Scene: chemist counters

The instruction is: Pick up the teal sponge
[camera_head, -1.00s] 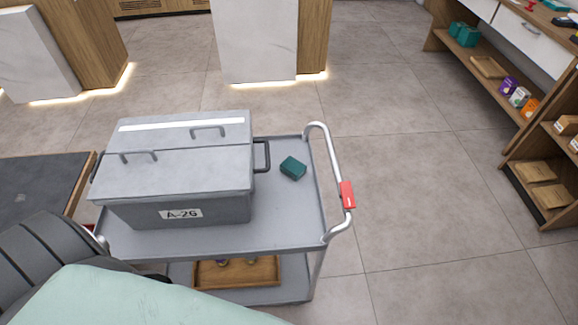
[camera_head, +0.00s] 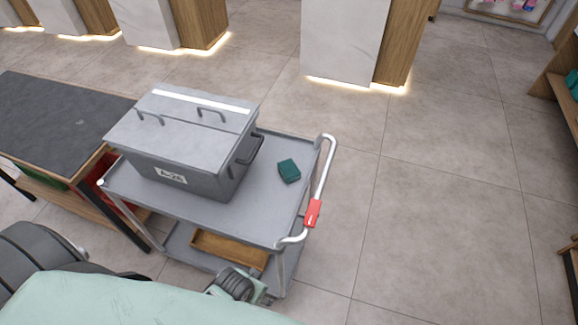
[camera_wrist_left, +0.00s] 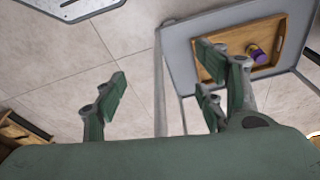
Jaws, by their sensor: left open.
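The teal sponge (camera_head: 289,171) lies on the top shelf of a grey trolley (camera_head: 262,215), to the right of a grey lidded box. Nothing touches it. My left gripper (camera_wrist_left: 160,88) shows in the left wrist view with its green fingers spread wide and nothing between them. The trolley's lower shelf (camera_wrist_left: 182,48) is beyond the fingers there. The sponge is not in the left wrist view. In the head view the fingers cannot be made out; part of my arm shows low beside the trolley's near end. My right gripper is not in view.
The grey box (camera_head: 185,140), marked A-26, fills the trolley's left part. A handle with a red grip (camera_head: 312,213) rises at the right end. A wooden tray (camera_head: 229,249) sits on the lower shelf. A dark-topped table (camera_head: 60,115) stands left. Floor on the right is clear.

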